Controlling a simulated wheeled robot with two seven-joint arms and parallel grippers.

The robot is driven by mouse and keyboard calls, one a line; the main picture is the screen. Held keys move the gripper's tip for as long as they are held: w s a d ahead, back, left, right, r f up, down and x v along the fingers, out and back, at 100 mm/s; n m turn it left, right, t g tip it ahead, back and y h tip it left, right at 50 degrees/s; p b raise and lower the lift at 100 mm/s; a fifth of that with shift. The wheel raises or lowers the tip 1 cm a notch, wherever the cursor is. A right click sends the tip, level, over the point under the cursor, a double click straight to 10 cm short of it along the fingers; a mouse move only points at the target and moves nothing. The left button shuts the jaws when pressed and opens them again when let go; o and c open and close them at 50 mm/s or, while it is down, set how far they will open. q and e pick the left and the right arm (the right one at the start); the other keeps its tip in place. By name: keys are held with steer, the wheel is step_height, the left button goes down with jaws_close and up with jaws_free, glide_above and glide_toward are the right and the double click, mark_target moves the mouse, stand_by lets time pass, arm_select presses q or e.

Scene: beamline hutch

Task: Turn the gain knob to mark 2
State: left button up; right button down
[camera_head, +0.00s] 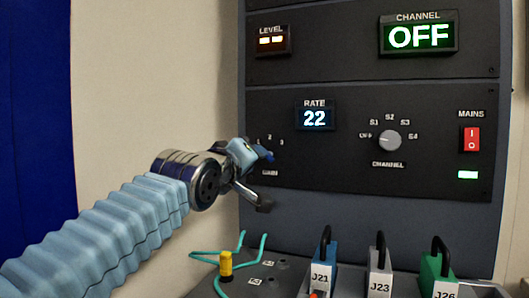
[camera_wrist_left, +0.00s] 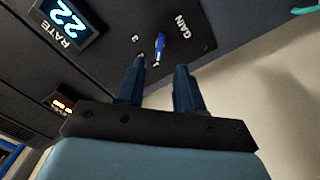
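The gain knob (camera_wrist_left: 159,45) is a small blue knob on the dark panel, near the GAIN label (camera_wrist_left: 182,26) and a mark 3 (camera_wrist_left: 135,38). In the head view its blue part (camera_head: 265,154) shows just past my left gripper, below the small marks; I cannot tell which mark it points to. My left gripper (camera_wrist_left: 160,65) is open, with a clear gap between its dark blue fingers. The knob lies just beyond the fingertips, in line with the gap, and looks ungripped. My right gripper is not in view.
The panel also carries the channel knob (camera_head: 390,140), the rate display (camera_head: 314,117) reading 22, and the red mains switch (camera_head: 471,139). Below stand a yellow-capped piece (camera_head: 226,264), a teal cable and blue, grey and green plugs (camera_head: 324,262) with dark handles.

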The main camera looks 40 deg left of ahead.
arm_select(q)
steer(key=p+x, duration=0.1)
steer(key=x, duration=0.6)
jaws_close()
